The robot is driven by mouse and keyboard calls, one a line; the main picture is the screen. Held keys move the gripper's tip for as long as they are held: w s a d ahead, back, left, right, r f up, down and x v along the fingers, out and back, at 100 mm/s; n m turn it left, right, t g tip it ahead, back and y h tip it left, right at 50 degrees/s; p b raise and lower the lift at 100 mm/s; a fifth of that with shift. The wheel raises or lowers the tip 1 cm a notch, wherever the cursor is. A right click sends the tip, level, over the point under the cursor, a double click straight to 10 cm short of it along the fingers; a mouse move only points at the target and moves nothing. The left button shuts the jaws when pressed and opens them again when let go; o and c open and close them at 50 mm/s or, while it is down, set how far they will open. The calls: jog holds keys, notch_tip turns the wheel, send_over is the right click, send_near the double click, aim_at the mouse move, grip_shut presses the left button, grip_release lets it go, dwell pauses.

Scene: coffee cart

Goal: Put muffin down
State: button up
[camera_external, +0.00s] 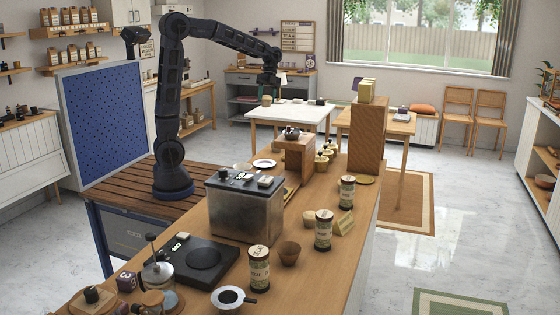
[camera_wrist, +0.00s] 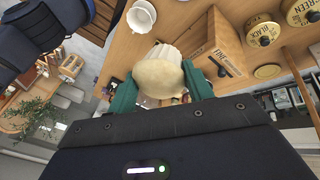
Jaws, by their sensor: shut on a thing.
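The muffin (camera_wrist: 160,81) has a smooth pale top and a pale fluted side, seen from above in the wrist view. My gripper (camera_wrist: 160,88) has green fingers on both sides of the muffin and is shut on it. In the external view my gripper (camera_external: 271,79) hangs at the end of the outstretched arm, high above the far part of the scene. The muffin is too small there to make out clearly. In the wrist view a wooden counter (camera_wrist: 120,48) lies below the muffin, and the muffin appears apart from it.
Lidded tins marked GREEN (camera_wrist: 262,33) and BLACK (camera_wrist: 304,11) stand to the right. In the external view, a metal machine (camera_external: 245,212) and a tall wooden box (camera_external: 367,135) stand on the counter.

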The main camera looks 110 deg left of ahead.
jog(key=shift+s+a+r+m, duration=0.1)
jog(key=shift+s+a+m, duration=0.2)
jog(key=shift+s, duration=0.45)
jog(key=shift+s+f, duration=0.1)
jog(key=shift+f, duration=0.8)
send_over(265, 165)
jog(key=f, duration=2.9)
jog(key=shift+s+a+f, duration=0.1)
jog(key=shift+a, duration=0.1)
jog(key=shift+f, duration=0.1)
jog(key=o, duration=0.7)
